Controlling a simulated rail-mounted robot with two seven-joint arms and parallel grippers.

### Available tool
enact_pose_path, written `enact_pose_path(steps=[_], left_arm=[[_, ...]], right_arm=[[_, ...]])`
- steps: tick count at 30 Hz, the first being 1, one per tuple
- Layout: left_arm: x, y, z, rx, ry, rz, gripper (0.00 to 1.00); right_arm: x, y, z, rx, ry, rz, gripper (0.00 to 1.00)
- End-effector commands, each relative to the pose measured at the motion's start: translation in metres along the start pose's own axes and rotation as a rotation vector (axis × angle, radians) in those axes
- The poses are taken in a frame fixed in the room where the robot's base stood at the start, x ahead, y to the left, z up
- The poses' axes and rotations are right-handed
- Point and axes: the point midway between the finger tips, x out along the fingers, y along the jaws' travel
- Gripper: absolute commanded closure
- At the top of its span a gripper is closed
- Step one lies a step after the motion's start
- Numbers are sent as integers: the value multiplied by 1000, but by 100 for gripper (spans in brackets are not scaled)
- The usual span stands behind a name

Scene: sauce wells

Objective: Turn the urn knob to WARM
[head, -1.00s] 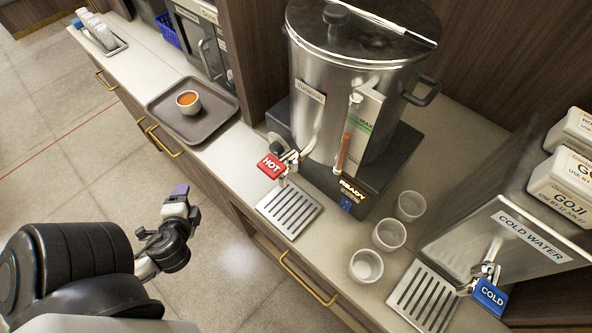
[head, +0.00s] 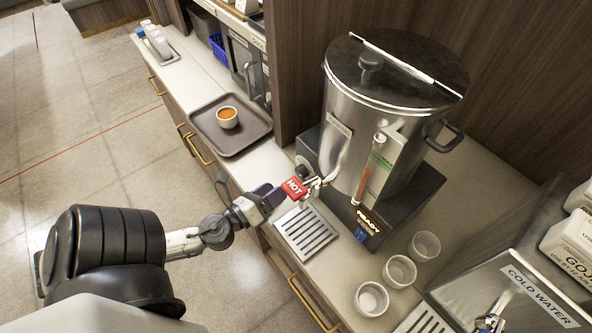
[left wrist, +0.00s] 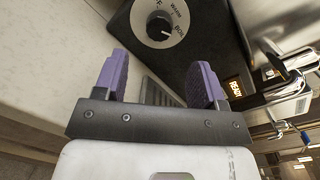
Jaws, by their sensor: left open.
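The steel urn (head: 352,106) stands on a dark base at the back of the counter. In the left wrist view its knob (left wrist: 158,26) is black on a round white dial marked WARM and BOIL, with the OFF mark partly cut off. I cannot tell surely which mark the knob points to. My left gripper (head: 272,193) is beside the red HOT tap handle in the head view. In the left wrist view the purple fingers of my left gripper (left wrist: 161,75) are open and empty, with the knob beyond them, apart. My right gripper is not in view.
The red HOT tap handle (head: 293,188) juts out above a drip grate (head: 306,233). Several clear cups (head: 399,271) stand right of it. A brown tray (head: 203,124) with an orange-filled cup (head: 228,117) lies to the left. The cold water dispenser (head: 515,290) is at the right.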

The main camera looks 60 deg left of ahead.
Motion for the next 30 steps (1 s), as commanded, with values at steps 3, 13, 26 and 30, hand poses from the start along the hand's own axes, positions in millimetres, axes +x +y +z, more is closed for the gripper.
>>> enact_pose_path(steps=[3,13,26,30], left_arm=[[24,-2,2,0,-1,-5,36],[69,0,0,-1,-1,-1,36],[83,0,0,-2,-1,2,36],[83,0,0,-2,0,2,37]], right_arm=[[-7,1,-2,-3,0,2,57],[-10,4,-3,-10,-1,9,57],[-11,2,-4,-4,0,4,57],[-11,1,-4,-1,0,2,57]])
